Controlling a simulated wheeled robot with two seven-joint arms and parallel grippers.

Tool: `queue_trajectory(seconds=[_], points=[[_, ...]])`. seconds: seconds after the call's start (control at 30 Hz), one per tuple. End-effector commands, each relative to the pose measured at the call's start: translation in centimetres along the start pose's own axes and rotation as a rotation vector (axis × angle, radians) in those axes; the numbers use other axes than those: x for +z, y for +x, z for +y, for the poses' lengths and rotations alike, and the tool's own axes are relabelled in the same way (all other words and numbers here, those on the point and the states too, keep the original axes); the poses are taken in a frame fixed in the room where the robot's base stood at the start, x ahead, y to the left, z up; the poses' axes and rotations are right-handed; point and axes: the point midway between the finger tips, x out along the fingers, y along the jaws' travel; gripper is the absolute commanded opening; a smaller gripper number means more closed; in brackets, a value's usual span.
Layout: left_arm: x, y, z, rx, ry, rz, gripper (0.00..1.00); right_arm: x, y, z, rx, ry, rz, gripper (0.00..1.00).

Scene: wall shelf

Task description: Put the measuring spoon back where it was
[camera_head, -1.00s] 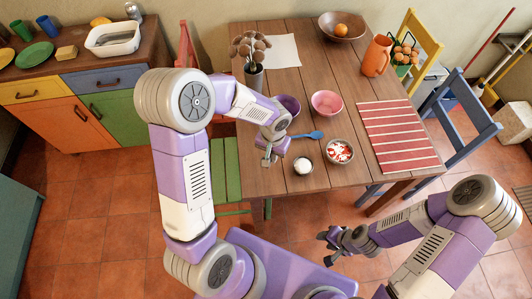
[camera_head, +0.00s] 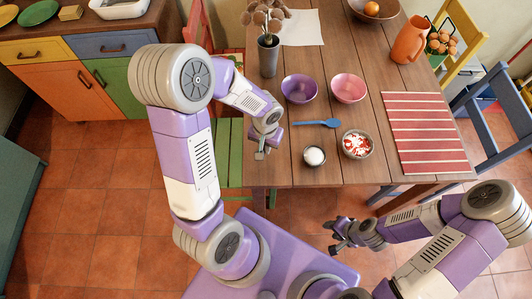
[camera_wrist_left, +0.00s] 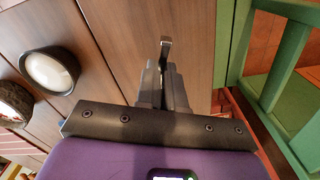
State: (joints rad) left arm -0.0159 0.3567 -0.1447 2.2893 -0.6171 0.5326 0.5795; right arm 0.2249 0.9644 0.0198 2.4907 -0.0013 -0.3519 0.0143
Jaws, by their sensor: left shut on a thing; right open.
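My left gripper (camera_head: 263,148) is above the table's near left edge, left of a small bowl of white contents. It is shut on a small metallic piece (camera_wrist_left: 166,46), probably the measuring spoon, whose end sticks out past the fingers in the left wrist view. Most of it is hidden between the fingers, and its full shape cannot be told. My right gripper (camera_head: 338,235) is open and empty, low in front of the table's near edge. A blue spoon (camera_head: 317,123) lies flat on the table, behind the white-filled bowl (camera_head: 314,156).
A bowl with red and white contents (camera_head: 357,144) stands right of the white-filled bowl. Purple (camera_head: 299,88) and pink (camera_head: 348,88) bowls stand farther back. A vase (camera_head: 268,55) is at the table's left. A striped mat (camera_head: 425,135) lies right. A green chair (camera_head: 230,150) adjoins the left edge.

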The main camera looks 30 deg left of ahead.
Motion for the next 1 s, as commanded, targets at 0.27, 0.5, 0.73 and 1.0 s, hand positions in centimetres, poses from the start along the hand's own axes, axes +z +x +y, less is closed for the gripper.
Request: queue_trajectory(seconds=[0.27,0.5,0.73,1.0], points=[[0.1,3.1,0.0,-0.001,0.002,-0.002,0.0,-0.1,1.1,0.4,0.0,0.0,0.0,0.43],[0.0,4.1,0.0,0.0,0.0,0.001,0.0,-0.1,1.3,0.5,0.0,0.0,0.0,0.43],[0.0,4.5,0.0,0.0,0.001,0.001,0.0,-0.1,1.8,0.7,0.0,0.0,0.0,0.43],[0.0,4.3,0.0,0.0,0.001,0.001,0.34,-0.1,1.7,0.6,0.0,0.0,0.0,0.43]])
